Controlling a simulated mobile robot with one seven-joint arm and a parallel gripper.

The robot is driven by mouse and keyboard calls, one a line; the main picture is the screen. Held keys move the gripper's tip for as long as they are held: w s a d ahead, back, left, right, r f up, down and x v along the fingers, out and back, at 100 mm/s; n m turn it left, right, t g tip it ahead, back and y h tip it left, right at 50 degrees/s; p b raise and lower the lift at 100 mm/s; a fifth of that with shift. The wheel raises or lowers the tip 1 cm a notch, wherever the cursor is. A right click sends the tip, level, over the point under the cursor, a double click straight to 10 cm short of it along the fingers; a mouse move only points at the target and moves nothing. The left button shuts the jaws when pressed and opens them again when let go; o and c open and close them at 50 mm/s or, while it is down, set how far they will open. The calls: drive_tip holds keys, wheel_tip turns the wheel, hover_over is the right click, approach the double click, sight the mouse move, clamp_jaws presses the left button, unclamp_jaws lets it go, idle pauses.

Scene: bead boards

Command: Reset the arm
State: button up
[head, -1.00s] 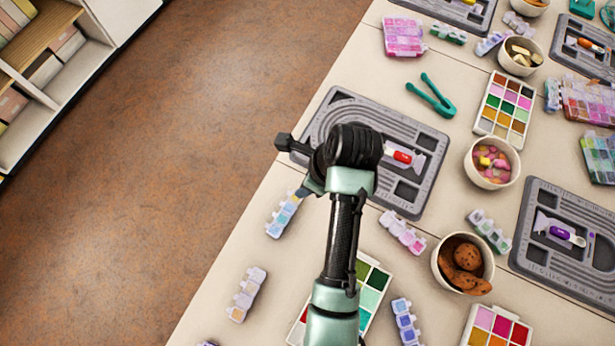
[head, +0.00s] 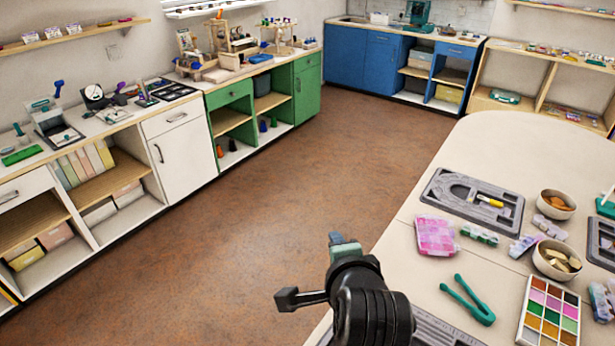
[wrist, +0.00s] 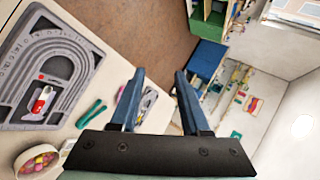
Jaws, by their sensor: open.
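My arm rises at the bottom middle of the head view, its black wrist joint near the edge of the table (head: 415,240). My gripper (wrist: 158,80) shows in the wrist view with two blue fingers set apart and nothing between them. In the wrist view it points out past the table toward the floor and the blue cabinets. In the head view the fingers are mostly hidden behind the wrist.
Grey bead boards (head: 472,203), teal tweezers (head: 468,303), a pink bead box (head: 435,235), a colour palette (head: 549,315) and bowls (head: 556,204) lie on the table. Brown floor (head: 290,200) is open to the left. White (head: 180,150), green (head: 307,88) and blue cabinets (head: 357,59) line the walls.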

wheel_tip(320, 180, up, 27)
drive_tip(key=a+n+t, duration=0.3)
drive_tip(key=n+t, duration=0.6)
drive_tip(key=s+a+r+n+t, duration=0.1)
drive_tip(key=s+r+n+t, duration=0.2)
drive_tip(key=s+r, duration=0.3)
drive_tip(key=s+a+r+n+t, duration=0.1)
drive_tip(key=s+r+n+t, duration=0.3)
drive_tip(key=s+r, duration=0.3)
wheel_tip(320, 180, up, 5)
drive_tip(key=shift+s+f+h, duration=0.1)
drive_tip(key=shift+s+h, duration=0.1)
drive_tip(key=shift+h, duration=0.1)
